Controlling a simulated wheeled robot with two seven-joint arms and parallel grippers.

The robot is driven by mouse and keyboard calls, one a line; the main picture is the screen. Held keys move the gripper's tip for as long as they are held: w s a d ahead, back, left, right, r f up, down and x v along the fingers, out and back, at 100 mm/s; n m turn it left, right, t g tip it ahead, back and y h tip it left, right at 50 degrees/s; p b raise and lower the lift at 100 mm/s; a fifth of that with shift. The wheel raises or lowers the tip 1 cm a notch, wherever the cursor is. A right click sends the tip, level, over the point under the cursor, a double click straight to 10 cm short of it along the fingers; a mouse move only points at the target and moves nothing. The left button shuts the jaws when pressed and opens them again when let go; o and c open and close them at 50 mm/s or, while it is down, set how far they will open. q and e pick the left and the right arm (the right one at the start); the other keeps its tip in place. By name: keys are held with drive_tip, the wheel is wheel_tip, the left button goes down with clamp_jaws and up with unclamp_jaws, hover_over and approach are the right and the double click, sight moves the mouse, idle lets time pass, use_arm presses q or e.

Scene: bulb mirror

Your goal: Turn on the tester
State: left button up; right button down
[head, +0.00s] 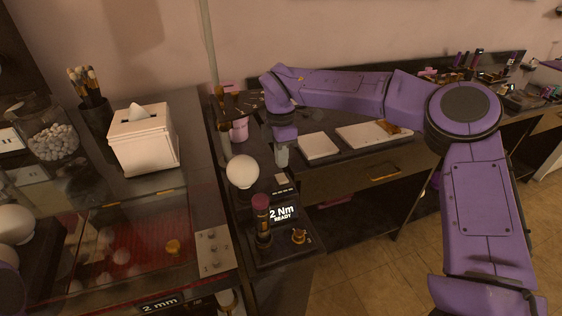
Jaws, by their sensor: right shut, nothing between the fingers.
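The tester (276,246) is a dark box near the middle of the head view, with a lit display (283,213) reading "2 Nm READY". A dark post with a pinkish-purple knob (260,203) stands on it, and a small brass-coloured knob (299,236) sits at its front right. A round white bulb (242,171) stands at its back left. My right gripper (282,157) points down behind the tester, to the right of the bulb. It is shut and empty, apart from the bulb in the picture. My left gripper is not in view.
A white tissue box (143,140), a brush cup (96,120) and a glass jar (55,138) stand on the left cabinet. White panels (317,146) lie on the dark back counter. A thin upright pole (208,45) rises behind the tester. Open floor (360,270) lies front right.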

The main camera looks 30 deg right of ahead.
wheel_tip(320, 180, up, 3)
drive_tip(key=shift+f+b, duration=0.2)
drive_tip(key=shift+b, duration=0.6)
wheel_tip(320, 180, up, 7)
hover_over(280, 175)
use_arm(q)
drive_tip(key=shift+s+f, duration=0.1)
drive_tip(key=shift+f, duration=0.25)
use_arm(e)
drive_tip(key=shift+r, duration=0.35)
drive_tip(key=shift+d, duration=0.1)
